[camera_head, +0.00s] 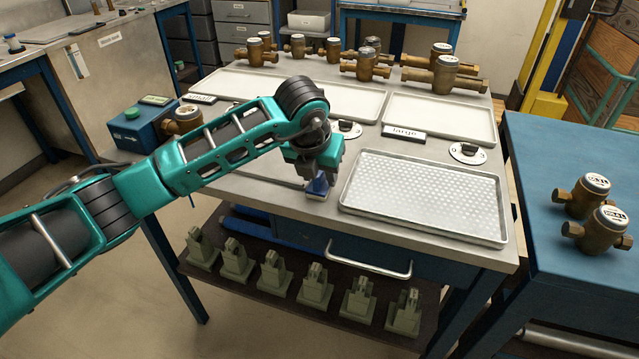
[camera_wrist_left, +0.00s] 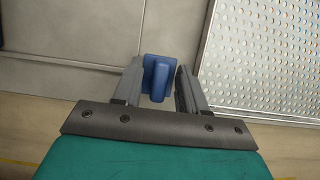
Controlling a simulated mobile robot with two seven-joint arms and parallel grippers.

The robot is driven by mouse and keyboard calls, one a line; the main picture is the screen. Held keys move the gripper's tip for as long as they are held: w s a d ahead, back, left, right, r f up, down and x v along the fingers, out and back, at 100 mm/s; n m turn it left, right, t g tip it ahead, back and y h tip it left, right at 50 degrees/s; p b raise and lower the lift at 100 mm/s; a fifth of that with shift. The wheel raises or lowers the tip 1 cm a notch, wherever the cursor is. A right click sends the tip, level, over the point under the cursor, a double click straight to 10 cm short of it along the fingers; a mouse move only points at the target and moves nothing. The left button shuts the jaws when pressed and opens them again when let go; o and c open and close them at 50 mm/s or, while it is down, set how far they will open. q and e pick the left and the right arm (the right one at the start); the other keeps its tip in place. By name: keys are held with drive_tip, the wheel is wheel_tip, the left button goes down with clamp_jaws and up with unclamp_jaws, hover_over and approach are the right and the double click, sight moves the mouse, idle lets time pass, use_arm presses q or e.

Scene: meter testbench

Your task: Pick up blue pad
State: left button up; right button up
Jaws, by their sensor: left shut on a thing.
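The blue pad (camera_head: 318,188) is at the front of the grey bench top, left of the perforated metal tray. It has a raised grip on a wider base, and both show in the left wrist view (camera_wrist_left: 161,82). My left gripper (camera_head: 317,175) points down over the pad and is shut on its grip, with one finger on each side. I cannot tell whether the pad's base touches the bench. My right gripper is not in view.
The perforated tray (camera_head: 425,194) lies just right of the pad. Two white trays (camera_head: 437,115) lie farther back, with several brass meters (camera_head: 441,68) behind them. A "large" label (camera_head: 404,133) stands behind the perforated tray. Green-grey fixtures (camera_head: 274,272) line the lower shelf.

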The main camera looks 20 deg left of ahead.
use_arm(q)
wheel_tip(320, 180, up, 20)
idle(0.7)
drive_tip(key=o, duration=0.4)
drive_tip(key=c, duration=0.3)
drive_tip(key=shift+a, duration=0.1)
